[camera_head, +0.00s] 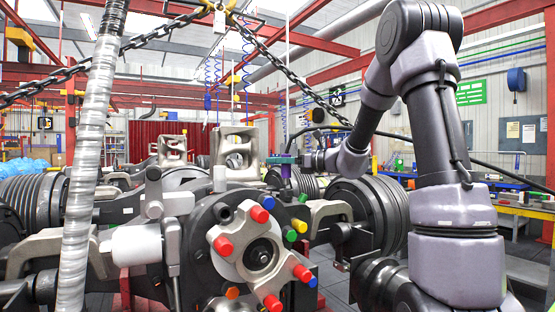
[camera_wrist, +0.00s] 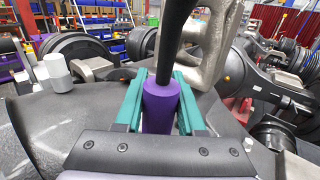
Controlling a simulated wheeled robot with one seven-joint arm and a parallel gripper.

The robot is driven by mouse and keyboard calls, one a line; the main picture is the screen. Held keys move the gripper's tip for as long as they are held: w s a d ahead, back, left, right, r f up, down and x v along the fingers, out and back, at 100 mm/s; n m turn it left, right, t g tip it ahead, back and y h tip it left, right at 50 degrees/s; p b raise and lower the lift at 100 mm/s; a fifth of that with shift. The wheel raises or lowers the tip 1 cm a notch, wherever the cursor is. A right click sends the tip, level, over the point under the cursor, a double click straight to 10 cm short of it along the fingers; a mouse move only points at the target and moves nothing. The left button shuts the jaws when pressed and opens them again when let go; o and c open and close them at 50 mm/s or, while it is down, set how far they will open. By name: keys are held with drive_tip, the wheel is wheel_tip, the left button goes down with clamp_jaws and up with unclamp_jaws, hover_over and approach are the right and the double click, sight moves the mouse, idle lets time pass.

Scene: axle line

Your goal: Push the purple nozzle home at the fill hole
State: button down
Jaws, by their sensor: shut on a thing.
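The purple nozzle (camera_wrist: 161,108) stands between the teal fingers of my gripper (camera_wrist: 160,82) in the wrist view, with a black hose rising from its top. My gripper is shut on it. In the head view, my gripper (camera_head: 284,160) is above the axle housing, right of centre, and the purple nozzle (camera_head: 286,173) shows below the teal fingers, pointing down. Its lower end is close above the housing near a blue cap (camera_head: 285,196). The fill hole cannot be made out in either view, so I cannot tell whether the nozzle tip is in it.
The axle hub (camera_head: 262,253) with red, green, yellow and blue caps stands in front. A grey cast bracket (camera_wrist: 212,42) rises close behind the nozzle in the wrist view. A chain (camera_head: 285,70) and a silver hose (camera_head: 86,165) hang across the head view.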

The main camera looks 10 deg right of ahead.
drive_tip(key=shift+f, duration=0.6)
drive_tip(key=shift+f, duration=0.35)
drive_tip(key=shift+f, duration=1)
drive_tip(key=shift+c, duration=2.2)
unclamp_jaws()
drive_tip(key=v, duration=1)
drive_tip(key=shift+s+d, duration=0.25)
drive_tip(key=shift+d, duration=0.1)
